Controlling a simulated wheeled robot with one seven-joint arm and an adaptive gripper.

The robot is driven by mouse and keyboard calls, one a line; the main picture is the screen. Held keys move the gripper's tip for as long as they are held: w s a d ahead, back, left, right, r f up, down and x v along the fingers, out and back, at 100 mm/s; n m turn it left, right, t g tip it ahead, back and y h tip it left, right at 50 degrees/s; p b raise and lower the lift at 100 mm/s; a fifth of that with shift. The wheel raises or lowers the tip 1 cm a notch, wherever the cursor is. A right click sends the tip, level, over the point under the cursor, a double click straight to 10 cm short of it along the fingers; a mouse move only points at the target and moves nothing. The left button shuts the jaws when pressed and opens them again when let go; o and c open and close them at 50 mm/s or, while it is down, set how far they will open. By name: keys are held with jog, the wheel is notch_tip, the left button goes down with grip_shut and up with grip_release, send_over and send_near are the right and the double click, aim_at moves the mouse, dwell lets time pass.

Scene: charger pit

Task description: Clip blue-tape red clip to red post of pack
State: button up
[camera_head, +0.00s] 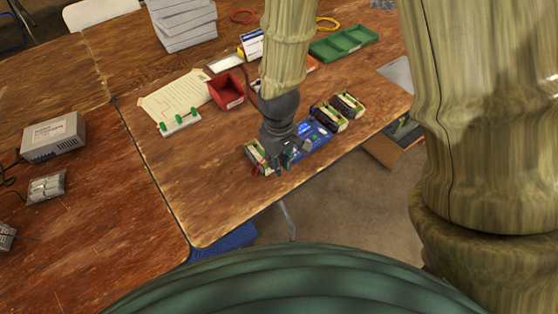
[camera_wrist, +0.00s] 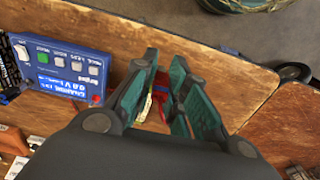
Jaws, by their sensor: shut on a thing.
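My gripper (camera_head: 281,166) is low over the front edge of the wooden table in the head view. In the wrist view my gripper (camera_wrist: 168,80) has its teal fingers closed around a small red clip (camera_wrist: 162,82), with a bit of blue beside it. The clip is mostly hidden between the fingers. A cream and green pack (camera_head: 256,152) stands at the table edge beside my gripper, with a thin red lead by it. Its red post cannot be made out, nor whether the clip touches it.
A blue charger (camera_head: 315,137) with a lit display and buttons, also in the wrist view (camera_wrist: 66,68), sits right of my gripper. Two more packs (camera_head: 327,118) stand beyond it. A red bin (camera_head: 227,91), paper and a green tray (camera_head: 344,41) lie farther back.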

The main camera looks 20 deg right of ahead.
notch_tip(320, 180, up, 4)
jog(key=p, duration=0.3)
jog(key=shift+f, duration=0.2)
jog(key=w+d+p, duration=0.2)
jog(key=w+d, duration=0.5)
jog(key=d, duration=0.5)
jog(key=w+d+p, duration=0.2)
jog(key=w+d, duration=0.5)
jog(key=d, duration=0.5)
jog(key=w+d+p, duration=0.3)
jog(key=w+d, duration=0.5)
jog(key=d, duration=0.3)
jog(key=shift+d+f, duration=0.15)
jog(key=shift+d, duration=0.25)
jog(key=shift+f, duration=0.2)
jog(key=shift+f+b, duration=1.55)
jog(key=shift+f, duration=1.85)
jog(key=shift+f, duration=0.15)
jog(key=o, duration=0.9)
